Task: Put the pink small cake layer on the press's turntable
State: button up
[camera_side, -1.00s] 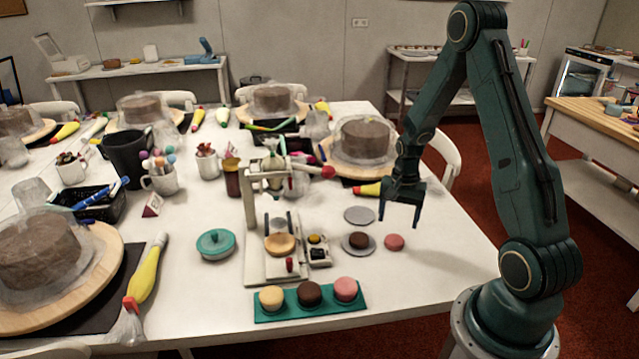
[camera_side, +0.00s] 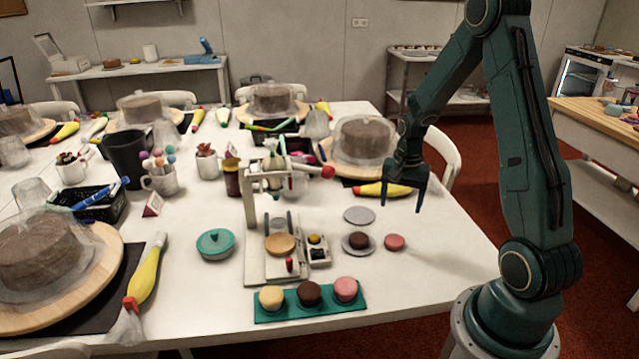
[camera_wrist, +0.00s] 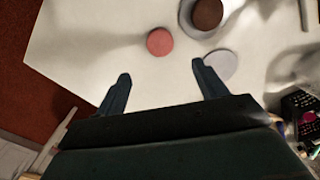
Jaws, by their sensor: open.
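The pink small cake layer (camera_side: 394,242) lies flat on the white table, right of a grey disc (camera_side: 345,248) that bears a brown layer (camera_side: 359,240). In the wrist view the pink layer (camera_wrist: 160,41) shows beyond the fingertips. My gripper (camera_side: 405,196) is open and empty, fingers down, above the table and behind the pink layer in the side view. Its two fingers also show in the wrist view (camera_wrist: 161,72). The cream-coloured press (camera_side: 250,212) stands left of these discs. A tan round piece (camera_side: 280,244) lies at its turntable position; the turntable's surface is not clearly visible.
A teal tray (camera_side: 328,308) with yellow, brown and pink cakes lies in front of the press. A small button box (camera_side: 318,256) stands beside it. An empty grey disc (camera_side: 359,215) lies behind the brown layer. A yellow piping bag (camera_side: 384,189) lies near my gripper. The right front table is clear.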

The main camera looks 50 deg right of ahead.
jog(key=shift+r, duration=0.1)
jog(key=a+r+n+t+h, duration=0.1)
jog(key=a+r+n+t, duration=0.2)
jog(key=a+r+n, duration=0.8)
jog(key=s+a+r+n+t, duration=0.2)
jog(key=s+a+r+n, duration=0.1)
jog(key=s+a+r, duration=0.8)
jog(key=shift+a+r+y, duration=0.4)
jog(key=shift+a+r, duration=0.3)
jog(key=shift+a, duration=0.15)
jog(key=shift+o, duration=0.4)
jog(key=shift+s+a+n+t, duration=0.3)
jog(key=shift+s+n, duration=0.1)
jog(key=shift+s, duration=0.2)
jog(key=shift+o, duration=0.2)
jog(key=shift+w, duration=0.1)
